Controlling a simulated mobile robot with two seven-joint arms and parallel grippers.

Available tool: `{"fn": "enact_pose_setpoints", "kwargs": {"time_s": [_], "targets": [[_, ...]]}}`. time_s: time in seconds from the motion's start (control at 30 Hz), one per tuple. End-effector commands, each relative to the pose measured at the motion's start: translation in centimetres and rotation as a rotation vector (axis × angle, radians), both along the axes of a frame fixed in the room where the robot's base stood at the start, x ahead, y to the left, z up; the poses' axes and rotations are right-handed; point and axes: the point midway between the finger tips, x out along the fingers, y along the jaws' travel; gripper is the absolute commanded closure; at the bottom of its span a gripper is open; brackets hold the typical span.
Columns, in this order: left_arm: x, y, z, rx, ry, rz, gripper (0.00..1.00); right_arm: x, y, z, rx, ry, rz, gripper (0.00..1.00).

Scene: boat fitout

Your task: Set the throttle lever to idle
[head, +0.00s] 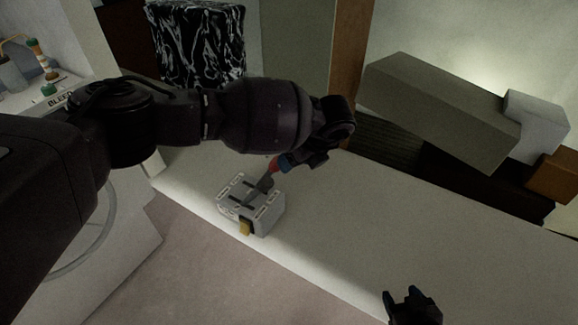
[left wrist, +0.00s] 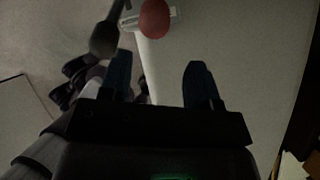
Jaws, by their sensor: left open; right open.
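The grey throttle box (head: 264,217) sits on the pale counter, with slots and small label strips on its top. A lever with a red knob (head: 273,166) rises from it; the red knob also shows in the left wrist view (left wrist: 155,18). That view also shows a dark lever knob (left wrist: 104,40) left of the red one. My left gripper (head: 291,162) is open close to the red knob, partly hidden by its own arm. In the left wrist view, its blue fingertips (left wrist: 160,66) are apart with nothing between them. My right gripper (head: 406,296) is open and empty at the bottom right.
The pale counter (head: 400,220) is clear to the right of the box. A yellow part (head: 245,227) is on the box's front. A long grey-green block (head: 440,108) and a white block (head: 536,124) stand behind. A black-and-white patterned panel (head: 198,45) is at the back.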

Motion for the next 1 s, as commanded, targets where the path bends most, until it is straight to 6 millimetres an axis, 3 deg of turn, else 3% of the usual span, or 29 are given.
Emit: {"fn": "enact_pose_setpoints", "kwargs": {"time_s": [0.1, 0.33, 1.0], "targets": [[-0.6, -0.9, 1.9, -0.001, 0.000, -0.003, 0.43, 0.0, 0.0, -0.1, 0.001, 0.001, -0.001, 0.44], [-1.4, -2.0, 4.2, -0.002, 0.003, -0.003, 0.43, 0.2, 0.1, -0.1, 0.002, -0.004, 0.001, 0.44], [-1.6, -2.2, 4.7, 0.003, 0.010, -0.018, 0.43, 0.7, 0.1, 0.1, 0.001, -0.011, 0.003, 0.44]]}}
